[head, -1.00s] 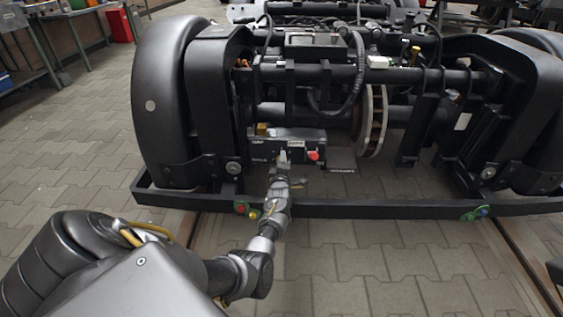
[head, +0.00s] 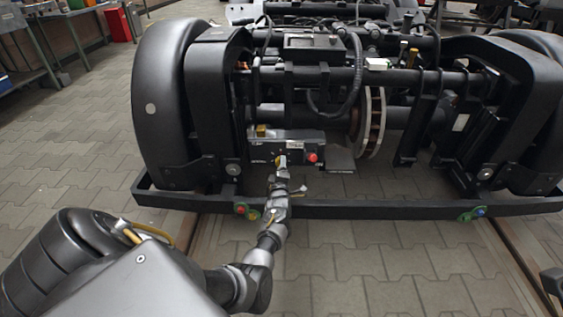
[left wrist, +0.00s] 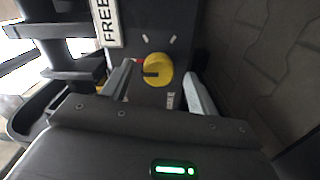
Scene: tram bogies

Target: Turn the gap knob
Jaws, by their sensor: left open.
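The yellow round gap knob (left wrist: 157,69) sits on the dark control box (head: 262,152), at the near side of the bogie. A dark bar on the knob points left toward a red mark in the wrist view. The knob also shows small in the head view (head: 281,161). My left gripper (head: 280,178) is in front of the box. In the wrist view its two fingers (left wrist: 160,78) are apart, one on each side of the knob. They appear clear of it and hold nothing. My right gripper cannot be made out.
A red button (head: 312,157) is right of the knob. A grey plate (head: 340,160) sticks out right of the box. The bogie's black front beam (head: 370,209) runs below, with coloured fittings. A FREE label (left wrist: 104,20) lies beside the knob. The paved floor in front is open.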

